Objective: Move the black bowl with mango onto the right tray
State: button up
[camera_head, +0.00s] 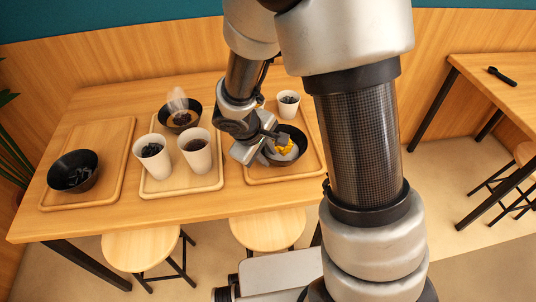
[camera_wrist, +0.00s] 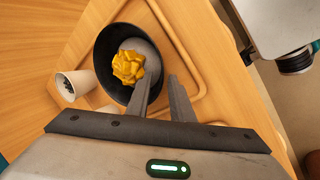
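The black bowl with mango (camera_head: 297,136) is at the right tray (camera_head: 290,177), partly hidden by my gripper in the head view. In the wrist view the bowl (camera_wrist: 108,62) holds yellow mango (camera_wrist: 129,67) on a grey-white mound. My gripper (camera_head: 272,150) is at the bowl's near-left side. In the wrist view its two fingers (camera_wrist: 163,78) are apart, one over the bowl's inside and one outside the rim. The rim passes between them. I cannot tell whether either finger touches it. The bowl appears to rest on the tray.
A white cup (camera_head: 288,108) with dark contents stands behind the bowl. The middle tray (camera_head: 180,190) holds two white cups (camera_head: 196,159) and a black bowl (camera_head: 180,127). The left tray (camera_head: 118,150) holds another black bowl (camera_head: 74,158). Stools (camera_head: 268,233) stand in front.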

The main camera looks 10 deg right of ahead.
jog(key=p+v, duration=0.3)
jog(key=v, duration=0.7)
jog(key=s+d+r+m+t+y, duration=0.1)
jog(key=s+d+r+m, duration=0.3)
jog(key=s+r, duration=0.3)
jog(key=s+d+r+m+t+y, duration=0.1)
jog(key=s+d+r+m+y, duration=0.1)
jog(key=s+d+r+m, duration=0.2)
jog(key=s+r+m, duration=0.1)
jog(key=s+r, duration=0.2)
jog(key=r, duration=0.5)
